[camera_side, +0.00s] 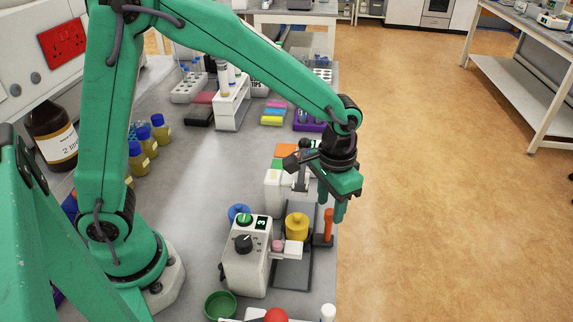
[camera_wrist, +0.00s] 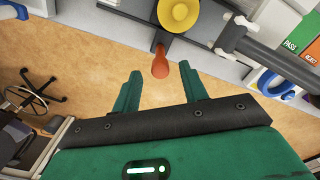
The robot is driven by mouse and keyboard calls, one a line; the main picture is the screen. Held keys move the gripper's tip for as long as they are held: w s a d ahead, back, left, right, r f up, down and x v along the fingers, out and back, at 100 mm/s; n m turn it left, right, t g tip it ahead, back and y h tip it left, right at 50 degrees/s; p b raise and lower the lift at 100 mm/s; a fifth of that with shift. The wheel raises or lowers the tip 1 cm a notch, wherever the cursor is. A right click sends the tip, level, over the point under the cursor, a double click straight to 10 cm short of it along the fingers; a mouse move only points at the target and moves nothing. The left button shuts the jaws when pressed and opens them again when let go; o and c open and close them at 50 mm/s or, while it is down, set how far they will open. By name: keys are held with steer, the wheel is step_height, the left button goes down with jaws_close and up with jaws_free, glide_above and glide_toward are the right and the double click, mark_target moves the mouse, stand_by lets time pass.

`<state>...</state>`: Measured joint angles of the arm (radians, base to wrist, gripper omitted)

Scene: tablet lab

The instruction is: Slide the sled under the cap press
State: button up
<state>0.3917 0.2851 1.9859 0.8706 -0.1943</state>
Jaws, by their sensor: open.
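The sled (camera_side: 322,241) is a dark, low piece with an upright orange handle (camera_side: 329,222), near the bench's right edge. The handle also shows in the wrist view (camera_wrist: 160,63). A yellow cylinder (camera_side: 297,227) stands to the left of the handle, on or over a dark track (camera_side: 292,274). A white machine (camera_side: 272,192), probably the cap press, stands behind it, partly hidden by my wrist. My gripper (camera_wrist: 159,76) is open and empty. The handle appears just beyond the gap between its fingertips, apart from both fingers.
A white unit (camera_side: 245,262) with a green dial and black knob stands in front. A green bowl (camera_side: 220,305) and a red ball (camera_side: 276,315) are nearer. Racks and coloured blocks (camera_side: 274,112) fill the back. The bench drops to open floor (camera_side: 440,210) at right.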

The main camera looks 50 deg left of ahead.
steer(key=shift+f, duration=1.05)
steer(key=shift+c, duration=0.4)
jaws_close()
steer(key=w+a, duration=0.6)
steer(key=shift+w+a, duration=0.2)
steer(key=shift+w, duration=0.05)
steer(key=shift+o, duration=0.4)
jaws_free()
steer(key=shift+s, duration=0.1)
steer(key=shift+r, duration=0.1)
